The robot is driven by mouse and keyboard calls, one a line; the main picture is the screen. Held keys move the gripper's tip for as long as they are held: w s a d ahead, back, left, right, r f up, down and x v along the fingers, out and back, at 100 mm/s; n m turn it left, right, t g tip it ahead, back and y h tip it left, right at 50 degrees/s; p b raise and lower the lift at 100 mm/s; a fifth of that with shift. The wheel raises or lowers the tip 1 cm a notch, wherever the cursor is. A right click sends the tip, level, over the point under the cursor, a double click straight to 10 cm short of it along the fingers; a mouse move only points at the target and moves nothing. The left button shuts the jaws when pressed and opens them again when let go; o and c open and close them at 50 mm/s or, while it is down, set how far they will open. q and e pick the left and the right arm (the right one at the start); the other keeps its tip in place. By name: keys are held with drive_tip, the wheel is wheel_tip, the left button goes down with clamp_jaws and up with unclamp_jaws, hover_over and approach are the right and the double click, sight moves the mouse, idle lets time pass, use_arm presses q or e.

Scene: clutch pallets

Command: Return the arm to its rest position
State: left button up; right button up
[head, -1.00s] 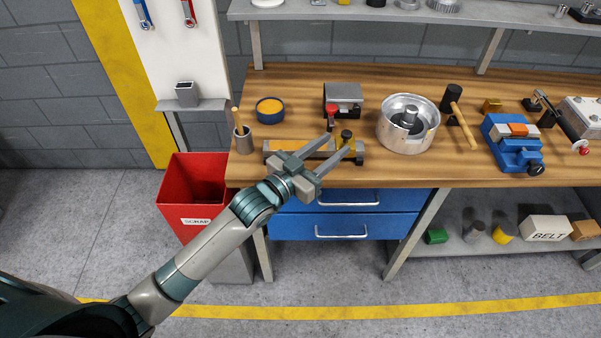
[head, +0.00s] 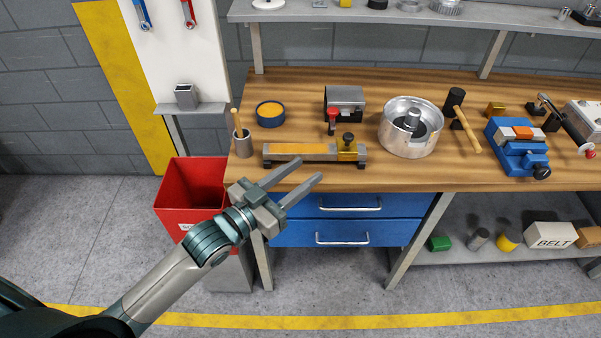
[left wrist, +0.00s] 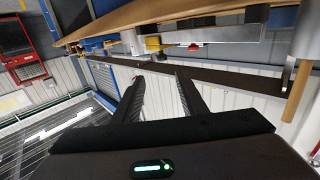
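My left gripper (head: 305,174) is open and empty in the head view. My right gripper is in neither view.
A red scrap bin (head: 182,205) stands on the floor left of the bench, close to my left wrist. Blue drawers (head: 340,231) sit under the bench top. Floor in front is clear.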

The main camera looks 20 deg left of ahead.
use_arm(q)
drive_tip(key=s+a+f+n+g+y, duration=0.1)
drive_tip(key=s+a+f+g+y, duration=0.25)
drive_tip(key=s+f, duration=0.5)
drive_tip(key=s+a+f+n+g+y, duration=0.2)
drive_tip(key=s+f+g, duration=0.4)
drive_tip(key=s, duration=0.4)
drive_tip(key=s+a+f+n+g+y, duration=0.1)
drive_tip(key=s+a+f+g+y, duration=0.2)
drive_tip(key=s+f, duration=0.55)
wheel_tip(320, 180, down, 28)
drive_tip(key=s, duration=0.2)
drive_tip(key=s+a+f+g, duration=0.2)
drive_tip(key=s+f, duration=1.5)
drive_tip(key=shift+s+a+f+m, duration=0.25)
drive_tip(key=shift+a+f+m, duration=0.05)
